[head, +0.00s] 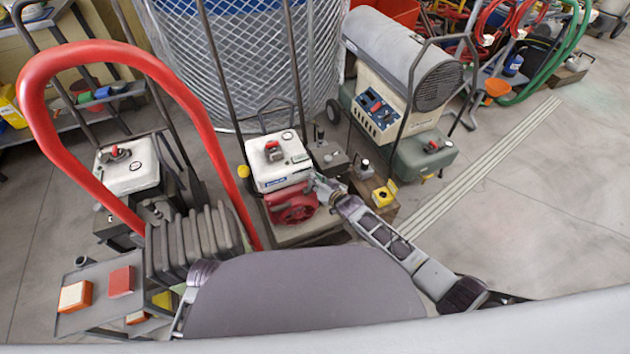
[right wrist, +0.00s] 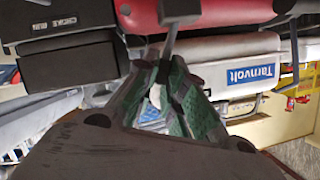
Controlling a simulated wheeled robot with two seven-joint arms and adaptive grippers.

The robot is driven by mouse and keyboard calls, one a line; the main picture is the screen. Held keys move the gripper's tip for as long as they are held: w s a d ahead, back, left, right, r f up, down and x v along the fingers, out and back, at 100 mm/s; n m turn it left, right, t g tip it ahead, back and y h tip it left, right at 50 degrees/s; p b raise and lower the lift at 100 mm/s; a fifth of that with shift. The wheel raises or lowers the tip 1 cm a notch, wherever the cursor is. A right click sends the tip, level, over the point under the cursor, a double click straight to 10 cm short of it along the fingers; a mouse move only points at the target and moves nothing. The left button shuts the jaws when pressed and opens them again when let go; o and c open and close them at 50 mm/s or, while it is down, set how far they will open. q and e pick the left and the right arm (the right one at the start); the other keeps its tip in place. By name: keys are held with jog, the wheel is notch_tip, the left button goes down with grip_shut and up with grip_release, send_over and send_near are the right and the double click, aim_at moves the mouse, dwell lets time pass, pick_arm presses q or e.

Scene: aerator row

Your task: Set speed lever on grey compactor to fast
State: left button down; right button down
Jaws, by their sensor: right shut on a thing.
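The middle machine (head: 281,172), apparently the compactor, has a white tank and a red engine part (head: 292,204) in the head view. A white tank side with a blue Tarnvolt label (right wrist: 252,77) shows in the right wrist view. A thin grey lever (right wrist: 171,32) runs up from between the fingertips of my right gripper (right wrist: 166,62). The gripper is shut on this lever, beside the red part (right wrist: 225,12). In the head view my right gripper (head: 320,186) is at the engine's right side. The lever's setting cannot be read. My left gripper is not in view.
A black box (right wrist: 65,62) with a small label sits close to the gripper. A red-handled machine (head: 130,170) stands left and a heater (head: 395,85) right. A yellow-topped item (head: 383,195) is near my right arm.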

dwell(0.3)
jog(key=c, duration=1.5)
grip_release()
jog(key=shift+s+d, duration=0.1)
jog(key=shift+v, duration=5.85)
jog(key=shift+r, duration=0.1)
jog(key=shift+s+d, duration=0.1)
